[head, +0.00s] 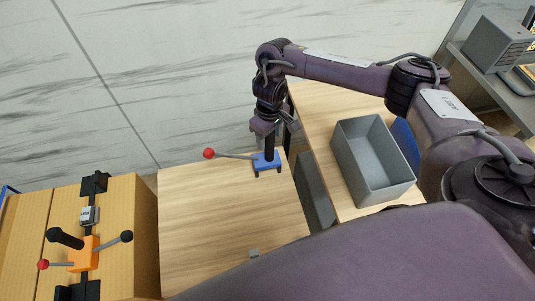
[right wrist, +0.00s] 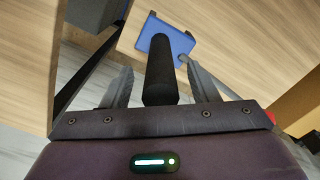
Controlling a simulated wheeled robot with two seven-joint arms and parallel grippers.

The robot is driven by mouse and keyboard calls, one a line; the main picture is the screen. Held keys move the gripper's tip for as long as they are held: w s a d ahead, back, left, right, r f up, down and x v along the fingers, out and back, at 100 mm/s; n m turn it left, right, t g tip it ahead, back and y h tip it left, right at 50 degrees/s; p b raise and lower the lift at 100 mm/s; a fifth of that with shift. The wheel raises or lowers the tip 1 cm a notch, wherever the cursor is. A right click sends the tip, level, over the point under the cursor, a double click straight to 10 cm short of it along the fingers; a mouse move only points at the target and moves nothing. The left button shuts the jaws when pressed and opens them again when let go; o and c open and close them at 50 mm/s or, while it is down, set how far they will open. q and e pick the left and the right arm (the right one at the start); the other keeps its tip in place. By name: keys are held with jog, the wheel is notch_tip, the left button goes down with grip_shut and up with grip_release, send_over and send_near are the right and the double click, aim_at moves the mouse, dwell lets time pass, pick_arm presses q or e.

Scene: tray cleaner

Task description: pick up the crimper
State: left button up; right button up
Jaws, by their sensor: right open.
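The crimper appears to be the blue-based tool (head: 262,164) with an upright black handle and a side lever ending in a red ball (head: 208,153). It is at the far right edge of the low wooden table. My right gripper (head: 280,128) is above it, pointing down. In the right wrist view the black handle (right wrist: 161,70) is between the two open fingers (right wrist: 158,66), with gaps on both sides. The blue base (right wrist: 172,50) is beyond the fingertips. My left gripper is not in view.
A grey open bin (head: 365,190) stands on a wooden surface to the right. An orange tool (head: 83,253) with black and red knobs is on a dark rail at the left. The low table's middle (head: 215,220) is largely clear, apart from a small grey piece (head: 254,253).

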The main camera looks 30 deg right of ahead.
jog(key=shift+c, duration=0.3)
grip_shut()
jog(key=shift+r, duration=0.1)
dwell(1.0)
